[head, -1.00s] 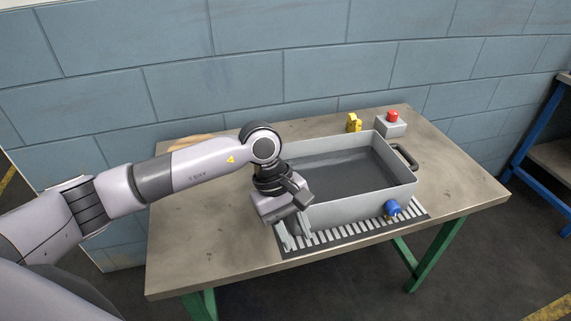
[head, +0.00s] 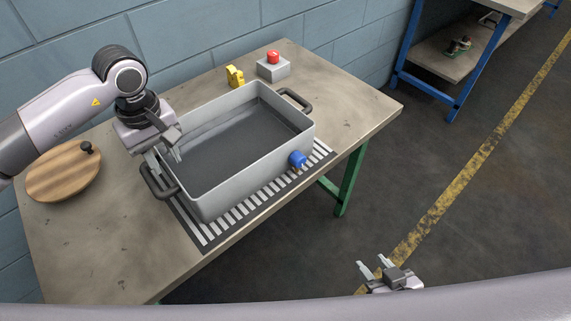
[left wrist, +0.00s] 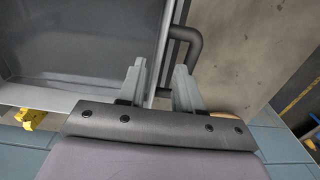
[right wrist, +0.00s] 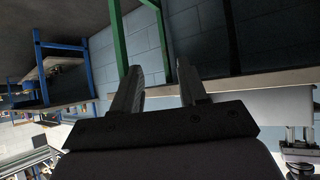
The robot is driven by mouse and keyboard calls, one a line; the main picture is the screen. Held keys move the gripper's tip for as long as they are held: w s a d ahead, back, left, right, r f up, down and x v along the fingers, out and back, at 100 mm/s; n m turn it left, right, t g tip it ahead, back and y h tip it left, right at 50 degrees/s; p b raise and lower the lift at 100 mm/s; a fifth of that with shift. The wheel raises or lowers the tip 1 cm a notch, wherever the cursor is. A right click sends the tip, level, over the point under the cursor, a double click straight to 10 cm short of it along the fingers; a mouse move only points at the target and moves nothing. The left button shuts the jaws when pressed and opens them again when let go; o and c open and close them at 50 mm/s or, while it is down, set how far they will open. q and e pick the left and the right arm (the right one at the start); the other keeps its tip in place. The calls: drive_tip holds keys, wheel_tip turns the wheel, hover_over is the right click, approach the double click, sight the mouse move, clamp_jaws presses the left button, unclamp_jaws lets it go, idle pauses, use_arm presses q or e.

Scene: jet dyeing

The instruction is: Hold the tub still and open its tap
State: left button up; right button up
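The grey tub (head: 250,155) stands on the table, with dark liquid or a dark floor inside. It has a black handle at each short end. The blue tap (head: 297,159) is low on its front wall near the right corner. My left gripper (head: 168,160) is open above the tub's left end, near the left handle (head: 158,182). In the left wrist view its fingers (left wrist: 158,85) are apart, with the tub wall and handle (left wrist: 186,45) beyond them. My right gripper (head: 370,268) is open and empty, low in front of the table, apart from the tub.
A slatted grate (head: 250,205) lies under the tub's front edge. A wooden lid with a black knob (head: 62,172) lies at the left. A yellow object (head: 235,76) and a red button box (head: 273,68) stand behind the tub. A blue-framed shelf (head: 440,75) stands at the right.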

sight(175, 178)
use_arm(q)
drive_tip(key=shift+f, duration=3.6)
use_arm(e)
drive_tip(key=w+a+r+n+t+y, duration=0.2)
drive_tip(key=w+a+r+n+y, duration=0.1)
drive_tip(key=w+r+y, duration=0.1)
drive_tip(key=w+a+r+n+t+y, duration=0.1)
drive_tip(key=w+a+r+n+y, duration=0.3)
drive_tip(key=w, duration=0.4)
drive_tip(key=shift+w+r+t+y, duration=0.3)
drive_tip(key=shift+w+r+t, duration=0.1)
drive_tip(key=shift+r, duration=0.45)
drive_tip(key=shift+a, duration=0.1)
use_arm(q)
clamp_jaws()
